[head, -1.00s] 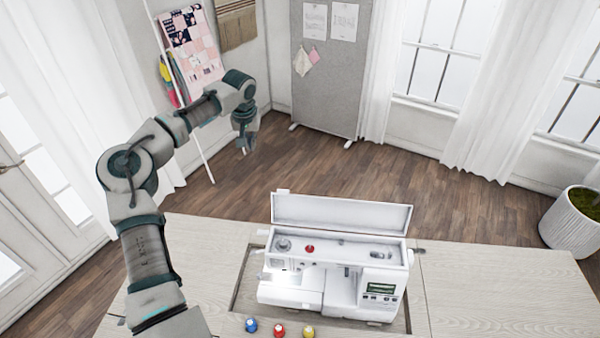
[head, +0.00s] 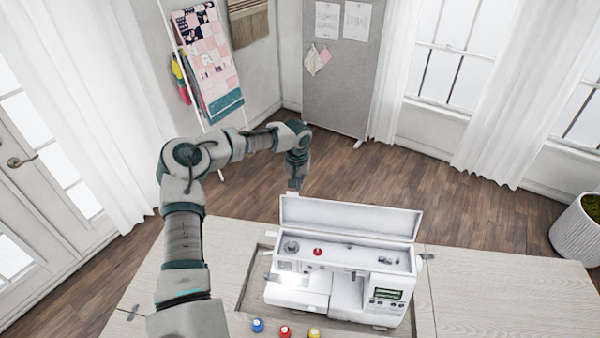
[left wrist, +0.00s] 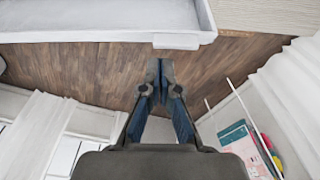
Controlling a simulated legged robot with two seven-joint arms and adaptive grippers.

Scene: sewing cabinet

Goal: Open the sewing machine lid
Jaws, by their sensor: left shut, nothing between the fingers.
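The white sewing machine (head: 340,285) sits in the recess of the cabinet top. Its lid (head: 350,217) stands raised along the back of the machine, so the top with a red spool and dials is uncovered. In the left wrist view the lid (left wrist: 100,22) crosses the top, with a small tab (left wrist: 176,41) on its edge. My left gripper (head: 294,184) is shut and empty, behind the lid's left end and close to its upper edge. In the left wrist view its fingertips (left wrist: 159,72) point toward the tab, with floor showing between. My right gripper is not in view.
The cabinet top (head: 490,290) is clear to the right of the machine. Blue, red and yellow spools (head: 286,331) stand at its front. Open floor lies behind the cabinet, with a grey board (head: 340,90) and a quilt rack (head: 210,65) farther back.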

